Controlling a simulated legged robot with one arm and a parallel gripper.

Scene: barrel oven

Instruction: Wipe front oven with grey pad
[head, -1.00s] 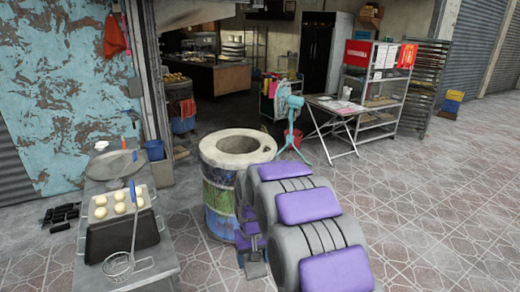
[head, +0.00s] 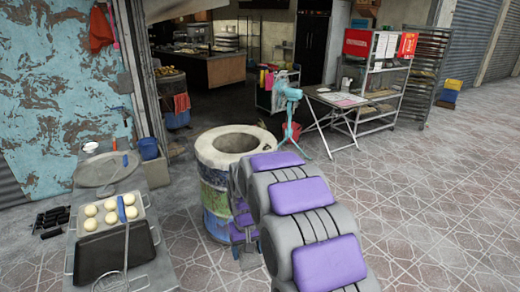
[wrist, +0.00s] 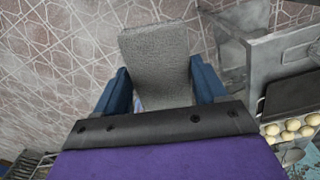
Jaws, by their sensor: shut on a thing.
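The barrel oven (head: 216,205) stands upright in the middle of the head view, with a pale round rim, an open dark mouth and painted green, yellow and blue sides. My grey and purple arm reaches in front of its right side and hides part of it. In the wrist view, my gripper (wrist: 160,72) has its two blue fingers shut on the grey pad (wrist: 156,50), which sticks out beyond the fingertips. Patterned floor tiles show behind the pad. The gripper and pad are hard to make out in the head view, so contact with the oven cannot be told.
A metal table (head: 150,180) at left holds a tray of dough balls (head: 91,224), a black tray (head: 100,256) and a long-handled tool. A blue bucket (head: 149,148) stands behind it. A fan (head: 288,95) and folding table (head: 338,101) stand behind the oven. Floor at right is clear.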

